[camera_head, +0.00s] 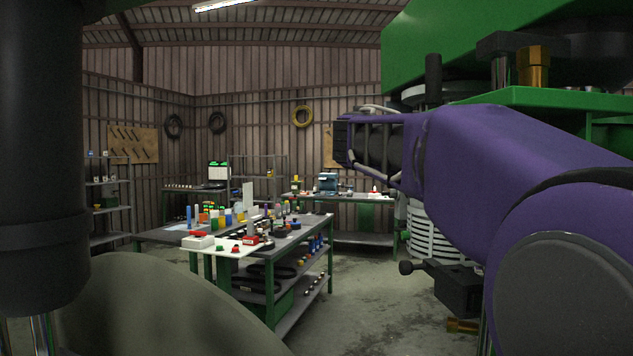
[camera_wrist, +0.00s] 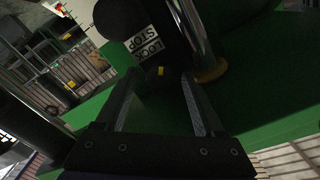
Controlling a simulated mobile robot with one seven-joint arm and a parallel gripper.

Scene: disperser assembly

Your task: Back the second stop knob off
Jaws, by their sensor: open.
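My gripper (camera_wrist: 157,80) is open in the wrist view, its two fingers apart with nothing clearly held between them. Just beyond the fingertips is a dark stop block (camera_wrist: 125,22) with a white "LOCK STOP" label (camera_wrist: 147,42). A small yellow mark (camera_wrist: 160,71) shows between the tips. The area around it is too dark to tell a knob's outline or any contact. In the head view, a black stop block (camera_head: 458,287) has a round-ended knob (camera_head: 406,267) on its left. I cannot tell whether it is the same stop. My gripper's fingers cannot be made out there.
A metal post (camera_wrist: 193,28) with a brass collar (camera_wrist: 210,73) stands close to the right finger. Green machine surfaces (camera_wrist: 255,85) lie around and below. In the head view, a crowded workbench (camera_head: 285,240) stands to the left, with open concrete floor (camera_head: 365,300) before it.

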